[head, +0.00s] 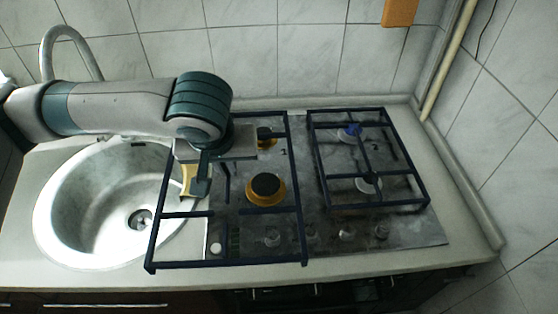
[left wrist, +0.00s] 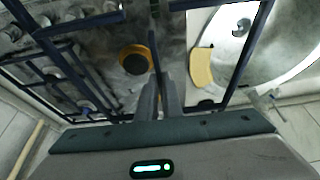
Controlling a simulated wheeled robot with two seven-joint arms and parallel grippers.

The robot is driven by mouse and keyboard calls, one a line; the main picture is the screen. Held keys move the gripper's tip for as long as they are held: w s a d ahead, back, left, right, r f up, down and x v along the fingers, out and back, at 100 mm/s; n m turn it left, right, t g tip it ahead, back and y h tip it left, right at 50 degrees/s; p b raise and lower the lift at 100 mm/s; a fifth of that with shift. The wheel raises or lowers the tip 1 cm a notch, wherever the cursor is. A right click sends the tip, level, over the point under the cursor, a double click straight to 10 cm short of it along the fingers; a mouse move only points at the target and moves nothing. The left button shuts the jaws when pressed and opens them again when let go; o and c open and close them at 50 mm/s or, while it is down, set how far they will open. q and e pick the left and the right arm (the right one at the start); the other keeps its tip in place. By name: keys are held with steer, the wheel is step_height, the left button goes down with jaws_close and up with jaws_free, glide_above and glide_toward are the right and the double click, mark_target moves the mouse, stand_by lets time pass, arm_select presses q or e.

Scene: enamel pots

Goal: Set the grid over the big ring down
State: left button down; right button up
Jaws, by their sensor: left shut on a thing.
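The dark grid (head: 228,263) is a rectangular frame of bars, held in my left gripper (head: 200,186). In the left wrist view, the gripper (left wrist: 160,90) is shut on a bar of the grid (left wrist: 85,21). The grid spans the left half of the hob and sticks out left over the counter towards the sink. It looks raised above the hob; the exact gap is unclear. The big ring (head: 266,189), a black cap on a yellow base, shows through the grid, right of the gripper; it also shows in the left wrist view (left wrist: 134,60). My right gripper is not in view.
A second grid (head: 378,207) lies over the hob's right half, close beside the held one. A smaller burner (head: 266,142) is behind the big ring. The round sink (head: 62,235) is at left. A yellowish piece (left wrist: 201,68) lies between sink and hob. Knobs (head: 346,234) line the front.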

arm_select(q)
steer(key=shift+d+r, duration=0.1)
steer(key=shift+d, duration=0.1)
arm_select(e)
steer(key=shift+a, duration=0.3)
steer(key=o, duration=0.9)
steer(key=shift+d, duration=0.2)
arm_select(q)
steer(key=w+d+f+p, duration=0.3)
steer(key=w+d+p, duration=0.1)
steer(key=w+d, duration=0.3)
steer(key=shift+d+f, duration=0.25)
steer(key=shift+d, duration=0.95)
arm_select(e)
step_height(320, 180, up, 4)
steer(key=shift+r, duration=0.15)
arm_select(q)
steer(key=shift+w, duration=0.1)
